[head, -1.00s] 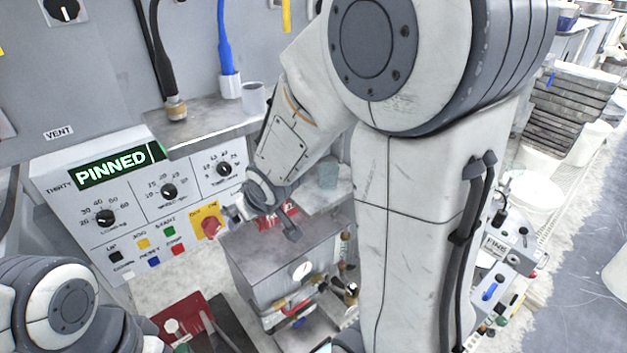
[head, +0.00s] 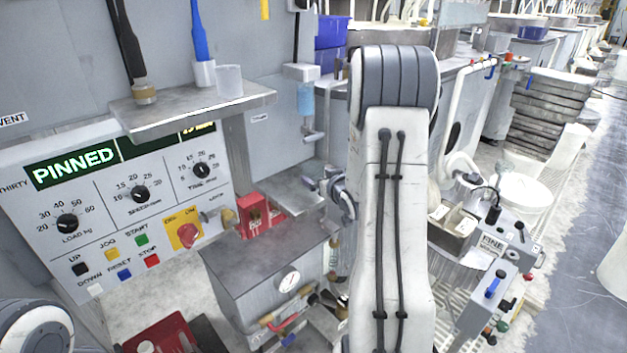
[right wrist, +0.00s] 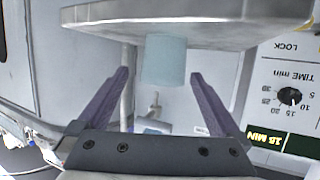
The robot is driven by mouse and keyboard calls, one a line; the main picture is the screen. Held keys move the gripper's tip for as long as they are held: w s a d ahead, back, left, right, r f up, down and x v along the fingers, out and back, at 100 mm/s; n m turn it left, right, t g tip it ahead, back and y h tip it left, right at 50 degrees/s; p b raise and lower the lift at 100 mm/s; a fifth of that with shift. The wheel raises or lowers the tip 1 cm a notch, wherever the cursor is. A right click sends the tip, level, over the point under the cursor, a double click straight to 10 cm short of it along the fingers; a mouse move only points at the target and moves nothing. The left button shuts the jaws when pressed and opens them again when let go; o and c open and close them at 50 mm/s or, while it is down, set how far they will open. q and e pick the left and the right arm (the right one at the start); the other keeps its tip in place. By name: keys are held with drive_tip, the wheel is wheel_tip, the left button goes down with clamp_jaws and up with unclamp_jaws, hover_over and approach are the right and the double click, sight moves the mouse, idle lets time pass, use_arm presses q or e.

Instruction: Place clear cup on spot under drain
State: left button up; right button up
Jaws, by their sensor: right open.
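In the upside-down right wrist view, a pale blue clear cup (right wrist: 165,58) stands on a grey platform (right wrist: 215,14). A thin drain nozzle (right wrist: 155,100) shows near its mouth; whether they line up exactly is unclear. My right gripper (right wrist: 160,74) is open, its purple fingers on either side of the cup with gaps. In the head view the right gripper (head: 311,184) is small and partly hidden by my arm, over the platform (head: 285,194); I cannot pick out the cup there. Only part of my left arm shows at lower left; its gripper is out of view.
A bluish cylinder (head: 306,98) hangs above the platform. A red device (head: 258,214) and a grey box (head: 265,255) stand close to my right gripper.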

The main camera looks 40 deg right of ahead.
sight(310, 169)
drive_tip(key=x, duration=0.5)
drive_tip(key=shift+w+a+r+b, duration=0.2)
drive_tip(key=shift+w+b, duration=0.1)
drive_tip(key=c, duration=1.4)
drive_tip(key=shift+r, duration=0.15)
